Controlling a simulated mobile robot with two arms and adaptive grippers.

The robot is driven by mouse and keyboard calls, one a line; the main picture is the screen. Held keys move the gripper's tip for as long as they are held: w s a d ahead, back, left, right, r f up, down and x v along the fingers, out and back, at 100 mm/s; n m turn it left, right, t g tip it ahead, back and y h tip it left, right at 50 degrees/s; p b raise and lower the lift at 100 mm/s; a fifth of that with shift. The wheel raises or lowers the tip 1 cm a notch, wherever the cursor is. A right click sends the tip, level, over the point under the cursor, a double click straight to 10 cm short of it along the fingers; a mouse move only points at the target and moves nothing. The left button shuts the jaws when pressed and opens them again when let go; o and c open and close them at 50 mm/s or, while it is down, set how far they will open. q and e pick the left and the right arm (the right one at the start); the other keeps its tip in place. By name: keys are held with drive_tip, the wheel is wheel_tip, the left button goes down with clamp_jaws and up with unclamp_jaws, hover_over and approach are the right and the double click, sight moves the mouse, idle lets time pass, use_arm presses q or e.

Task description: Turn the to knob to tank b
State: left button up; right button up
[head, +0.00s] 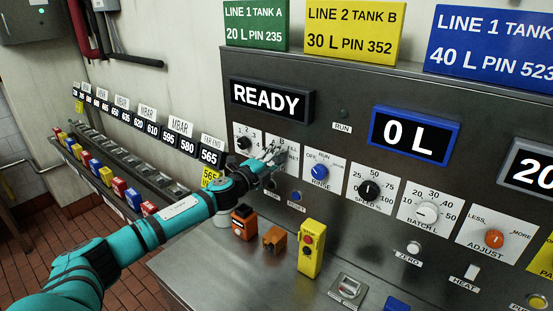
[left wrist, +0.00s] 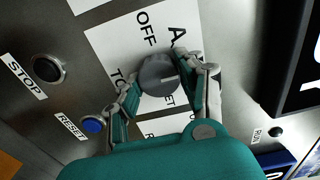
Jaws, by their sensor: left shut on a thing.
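The grey TO knob (left wrist: 158,74) sits on a white plate (left wrist: 112,38) in the left wrist view. OFF, A and RET show on the plate around the knob; my finger covers part of the lettering. A pale mark on the knob points to the right of that picture, toward one finger; the label there is hidden. My left gripper (left wrist: 160,84) has a finger on either side of the knob and is shut on it. In the head view the left gripper (head: 271,155) is at the panel, covering the knob. My right gripper is not in view.
A black STOP button (left wrist: 47,69) and a blue RESET button (left wrist: 92,124) are near the plate. A READY display (head: 270,98) is above. The blue RINSE knob (head: 320,172) is to the right. A yellow button box (head: 311,250) stands on the ledge below.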

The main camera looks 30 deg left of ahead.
use_arm(q)
drive_tip(key=o, duration=1.1)
drive_tip(key=shift+o, duration=0.2)
drive_tip(key=shift+s+f, duration=0.15)
drive_tip(key=shift+s, duration=0.4)
drive_tip(key=s, duration=1.1)
drive_tip(key=shift+a, duration=0.45)
